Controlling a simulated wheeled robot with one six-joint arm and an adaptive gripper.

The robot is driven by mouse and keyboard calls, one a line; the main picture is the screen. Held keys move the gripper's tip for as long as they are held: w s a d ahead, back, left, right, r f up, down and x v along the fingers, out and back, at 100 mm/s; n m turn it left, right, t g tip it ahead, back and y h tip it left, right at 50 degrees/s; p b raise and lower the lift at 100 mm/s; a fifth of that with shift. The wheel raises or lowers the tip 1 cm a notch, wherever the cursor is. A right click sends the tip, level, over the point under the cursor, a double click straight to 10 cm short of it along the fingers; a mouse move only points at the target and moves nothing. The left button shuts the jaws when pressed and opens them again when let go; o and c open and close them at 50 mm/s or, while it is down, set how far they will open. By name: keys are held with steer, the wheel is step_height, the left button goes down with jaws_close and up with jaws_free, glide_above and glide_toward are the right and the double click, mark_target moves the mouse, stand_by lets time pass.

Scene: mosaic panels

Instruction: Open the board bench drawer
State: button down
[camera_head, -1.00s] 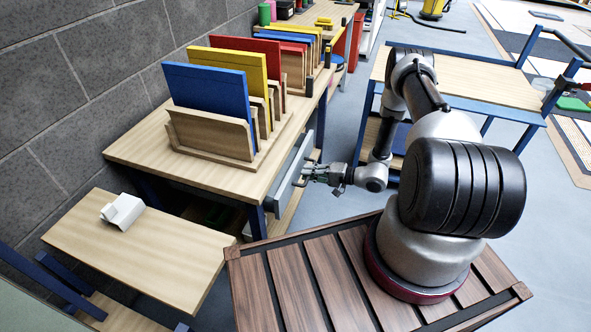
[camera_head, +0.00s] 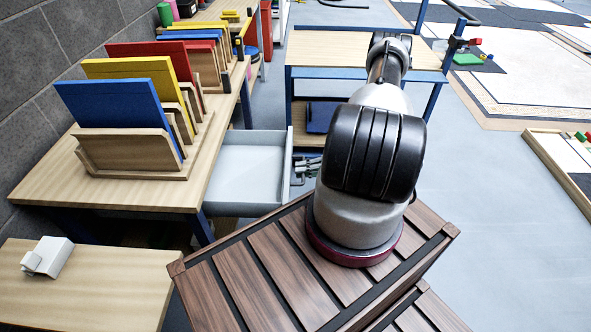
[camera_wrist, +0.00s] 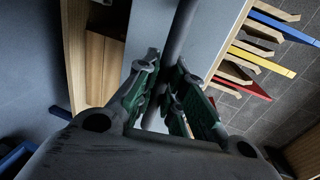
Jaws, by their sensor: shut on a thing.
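The board bench (camera_head: 52,172) stands at the left with coloured boards in wooden racks on its top. Its grey drawer (camera_head: 243,172) stands out from the bench's right side, and its empty inside shows. My gripper (camera_head: 306,166) is at the drawer's outer front, partly hidden behind my arm. In the wrist view, the fingers of my gripper (camera_wrist: 172,98) are closed around the dark bar handle (camera_wrist: 183,32), in front of the grey drawer front (camera_wrist: 213,28).
A low wooden table (camera_head: 100,295) with a white object (camera_head: 48,257) stands at the front left. A blue-framed cart (camera_head: 330,48) stands behind my arm. Open floor (camera_head: 490,200) lies to the right.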

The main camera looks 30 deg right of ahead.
steer(key=c, duration=1.5)
jaws_free()
steer(key=v, duration=1.2)
